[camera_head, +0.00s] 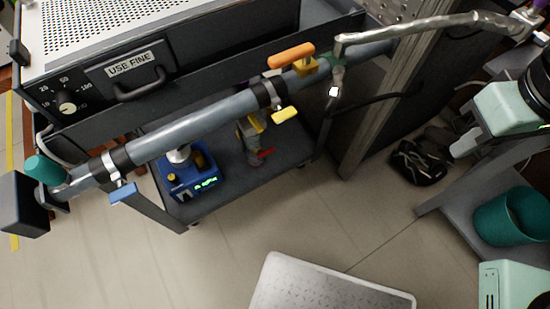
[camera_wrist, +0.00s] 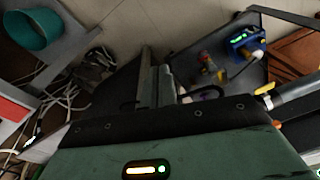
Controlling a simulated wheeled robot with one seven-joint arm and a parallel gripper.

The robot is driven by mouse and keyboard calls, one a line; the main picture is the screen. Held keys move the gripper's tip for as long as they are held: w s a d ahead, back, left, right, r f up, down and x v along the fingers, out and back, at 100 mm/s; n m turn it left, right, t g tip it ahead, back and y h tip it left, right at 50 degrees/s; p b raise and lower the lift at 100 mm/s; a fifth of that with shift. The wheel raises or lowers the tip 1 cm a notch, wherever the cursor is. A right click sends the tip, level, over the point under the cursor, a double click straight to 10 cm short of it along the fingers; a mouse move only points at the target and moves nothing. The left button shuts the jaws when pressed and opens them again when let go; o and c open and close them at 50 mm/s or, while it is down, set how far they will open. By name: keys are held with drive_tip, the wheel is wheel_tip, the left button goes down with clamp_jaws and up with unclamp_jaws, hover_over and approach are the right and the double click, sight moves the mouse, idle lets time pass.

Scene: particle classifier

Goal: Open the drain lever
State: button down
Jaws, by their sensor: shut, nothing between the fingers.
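No lever is marked as the drain lever, so I cannot tell which it is. The grey pipe (camera_head: 200,122) carries an orange lever (camera_head: 291,56), a yellow handle (camera_head: 285,114), a blue handle (camera_head: 123,192) and a teal handle (camera_head: 44,168). The orange lever lies roughly along the pipe. A small valve with a red handle (camera_head: 266,152) stands on the lower shelf; it shows small in the wrist view. My gripper (camera_wrist: 165,76) is shut and empty in the wrist view, apart from these handles. I cannot make out its fingertips in the head view.
The "USE FINE" drawer unit (camera_head: 130,72) stands behind the pipe. A blue device (camera_head: 190,178) sits on the cart shelf (camera_head: 215,160). A metal post (camera_head: 385,100) and bent silver pipe (camera_head: 430,27) are right. A teal bin (camera_head: 515,216) stands lower right. Open floor lies front left.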

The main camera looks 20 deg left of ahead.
drive_tip(key=w+d+f+m+t+b, duration=0.15)
drive_tip(key=w+f+b, duration=0.35)
drive_tip(key=f+b, duration=0.6)
drive_tip(key=w+d+f+m+t+b, duration=0.1)
drive_tip(key=w+d+f+b, duration=0.3)
drive_tip(key=f+b, duration=0.75)
drive_tip(key=w+d+f+m+t+b, duration=0.15)
drive_tip(key=w+f+b, duration=0.55)
drive_tip(key=f, duration=0.7)
drive_tip(key=w+a+f+n+t+y+b, duration=0.15)
drive_tip(key=a+f, duration=0.25)
drive_tip(key=a, duration=0.5)
drive_tip(key=w+a+f+n+t+y+b, duration=0.1)
drive_tip(key=w+a+f+n+t+y, duration=0.2)
drive_tip(key=a, duration=0.6)
drive_tip(key=s+a+f+n+y, duration=0.2)
drive_tip(key=s+a+y, duration=0.1)
drive_tip(key=a, duration=0.5)
drive_tip(key=s+a+f+n+y, duration=0.1)
drive_tip(key=s+a+f+y, duration=0.1)
drive_tip(key=s+a, duration=0.3)
drive_tip(key=a+t+y, duration=0.1)
drive_tip(key=a, duration=0.2)
drive_tip(key=shift+s+f+n, duration=0.25)
drive_tip(key=shift+s+n, duration=0.05)
drive_tip(key=shift+n, duration=0.05)
drive_tip(key=shift+w+a, duration=0.1)
drive_tip(key=shift+a, duration=0.05)
